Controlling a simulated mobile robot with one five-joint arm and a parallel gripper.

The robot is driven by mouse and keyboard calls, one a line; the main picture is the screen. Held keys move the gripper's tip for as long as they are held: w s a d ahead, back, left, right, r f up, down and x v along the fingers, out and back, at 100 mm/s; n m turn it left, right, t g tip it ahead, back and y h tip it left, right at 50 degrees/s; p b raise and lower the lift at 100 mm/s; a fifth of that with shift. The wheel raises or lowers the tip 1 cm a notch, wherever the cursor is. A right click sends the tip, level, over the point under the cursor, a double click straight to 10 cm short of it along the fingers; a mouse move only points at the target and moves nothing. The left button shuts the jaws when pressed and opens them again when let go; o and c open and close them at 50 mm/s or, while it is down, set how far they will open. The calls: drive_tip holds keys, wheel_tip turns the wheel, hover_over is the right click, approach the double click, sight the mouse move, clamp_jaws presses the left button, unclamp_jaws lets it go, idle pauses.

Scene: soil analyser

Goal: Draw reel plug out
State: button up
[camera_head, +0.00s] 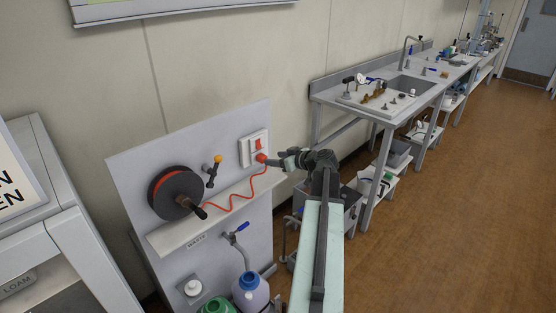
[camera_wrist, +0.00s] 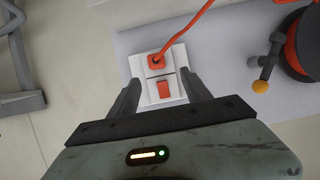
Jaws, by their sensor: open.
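The red reel plug (camera_head: 261,158) sits in the white wall socket (camera_head: 246,151) on the upright grey board. A red cord (camera_head: 236,196) runs from it down to the dark cable reel (camera_head: 176,193). In the wrist view the plug (camera_wrist: 156,62) is in the socket's upper part, with a red switch (camera_wrist: 164,89) below it. My gripper (camera_head: 284,160) is close to the plug in the head view. In the wrist view my gripper (camera_wrist: 160,92) is open, its two fingers either side of the socket plate. The plug lies beyond the fingertips, and no contact shows.
An orange-knobbed lever (camera_head: 215,166) stands between reel and socket. A shelf (camera_head: 210,215) crosses the board below. A blue-handled tap (camera_head: 238,232) and blue-capped bottle (camera_head: 250,290) are lower down. A sink bench (camera_head: 375,105) stands to the right.

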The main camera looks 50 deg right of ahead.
sight(261, 158)
drive_tip(key=b+x, duration=0.2)
drive_tip(key=x, duration=0.4)
drive_tip(key=shift+w+d+f, duration=0.3)
clamp_jaws()
drive_tip(key=c, duration=1)
unclamp_jaws()
clamp_jaws()
drive_tip(key=shift+s, duration=0.1)
drive_tip(key=shift+s, duration=0.3)
drive_tip(key=shift+s+a, duration=0.1)
drive_tip(key=shift+s, duration=0.25)
